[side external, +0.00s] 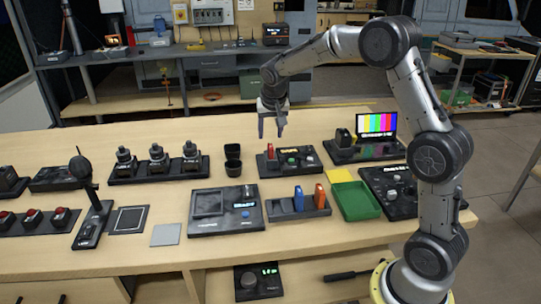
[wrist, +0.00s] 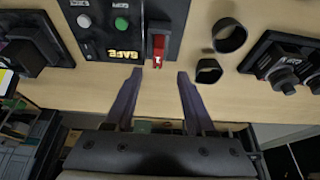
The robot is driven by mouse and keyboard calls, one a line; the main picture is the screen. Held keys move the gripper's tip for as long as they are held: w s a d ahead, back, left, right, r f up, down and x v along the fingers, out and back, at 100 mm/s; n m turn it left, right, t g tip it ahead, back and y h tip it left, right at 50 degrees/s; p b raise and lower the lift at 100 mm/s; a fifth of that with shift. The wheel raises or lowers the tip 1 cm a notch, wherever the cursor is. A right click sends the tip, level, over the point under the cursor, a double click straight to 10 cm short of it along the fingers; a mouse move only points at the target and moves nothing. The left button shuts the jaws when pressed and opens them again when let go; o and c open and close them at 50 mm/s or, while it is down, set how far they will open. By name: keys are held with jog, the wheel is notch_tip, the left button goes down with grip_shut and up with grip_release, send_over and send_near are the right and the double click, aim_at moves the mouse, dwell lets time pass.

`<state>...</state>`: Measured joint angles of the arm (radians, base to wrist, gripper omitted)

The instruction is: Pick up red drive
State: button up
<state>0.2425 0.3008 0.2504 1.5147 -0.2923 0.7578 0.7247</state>
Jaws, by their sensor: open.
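A red-orange drive (side external: 319,196) stands upright at the right end of a dark rack (side external: 283,212), with a blue drive (side external: 298,199) to its left. Neither drive shows in the wrist view. My gripper (side external: 272,130) is open and empty in the air, behind and to the left of the rack. It also shows in the wrist view (wrist: 159,74), with its two dark fingers apart.
Below my gripper is a black panel (side external: 308,165) with a red switch (wrist: 158,45) and buttons. Black cups (side external: 233,152) stand to its left. A green tray (side external: 356,214) sits right of the rack. A screen panel (side external: 237,226) stands left of it.

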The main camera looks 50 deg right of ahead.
aim_at(271, 146)
jog(key=shift+s+x, duration=0.15)
jog(key=shift+x, duration=1.35)
jog(key=shift+s+x, duration=0.15)
jog(key=shift+x, duration=1.4)
jog(key=shift+a, duration=0.1)
grip_shut()
